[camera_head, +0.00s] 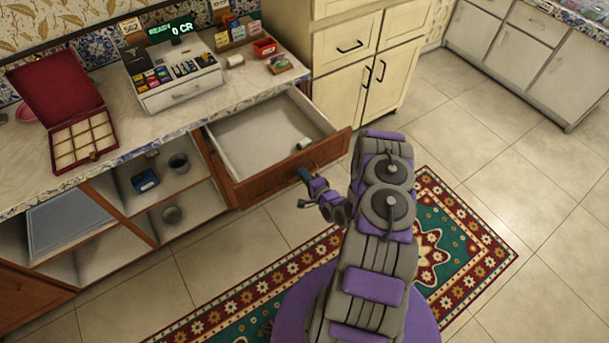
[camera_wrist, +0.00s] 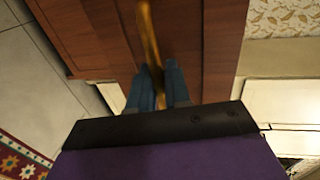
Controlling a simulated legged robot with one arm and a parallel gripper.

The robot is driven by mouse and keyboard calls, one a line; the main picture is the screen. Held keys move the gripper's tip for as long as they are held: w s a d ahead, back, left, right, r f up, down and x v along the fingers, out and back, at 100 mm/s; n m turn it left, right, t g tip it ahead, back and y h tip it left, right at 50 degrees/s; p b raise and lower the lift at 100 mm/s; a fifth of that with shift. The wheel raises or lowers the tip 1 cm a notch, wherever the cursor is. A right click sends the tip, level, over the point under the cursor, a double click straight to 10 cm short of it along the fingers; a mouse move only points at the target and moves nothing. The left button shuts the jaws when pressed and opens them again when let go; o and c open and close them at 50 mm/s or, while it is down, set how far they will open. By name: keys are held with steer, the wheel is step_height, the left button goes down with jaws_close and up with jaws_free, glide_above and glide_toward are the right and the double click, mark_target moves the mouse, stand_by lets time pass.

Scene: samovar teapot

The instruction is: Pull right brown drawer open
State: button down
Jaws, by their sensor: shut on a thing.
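The right brown drawer (camera_head: 246,189) stands pulled out from under the counter, and its pale inside shows in the head view. A small white and teal item lies in it near the front right. In the wrist view the brown drawer front (camera_wrist: 100,30) fills the upper middle, with a brass handle (camera_wrist: 149,40) running up and down the picture. My gripper (camera_wrist: 160,88) is shut on this handle, one blue finger on each side. In the head view my gripper (camera_head: 305,178) is at the drawer front, and the handle is mostly hidden there.
The counter above bears a cash register (camera_head: 175,78) and an open red box (camera_head: 80,130). Open shelves (camera_head: 160,195) lie left of the drawer. A cream cabinet (camera_head: 365,65) stands to its right. A patterned rug (camera_head: 460,245) and clear tiled floor surround my body.

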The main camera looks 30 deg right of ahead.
steer(key=c, duration=1.4)
jaws_free()
steer(key=shift+a+f, duration=0.1)
steer(key=shift+f, duration=0.15)
steer(key=shift+o, duration=0.8)
steer(key=shift+r, duration=0.1)
steer(key=p+v, duration=0.1)
steer(key=v, duration=1.6)
steer(key=shift+p, duration=0.3)
steer(key=shift+s, duration=0.1)
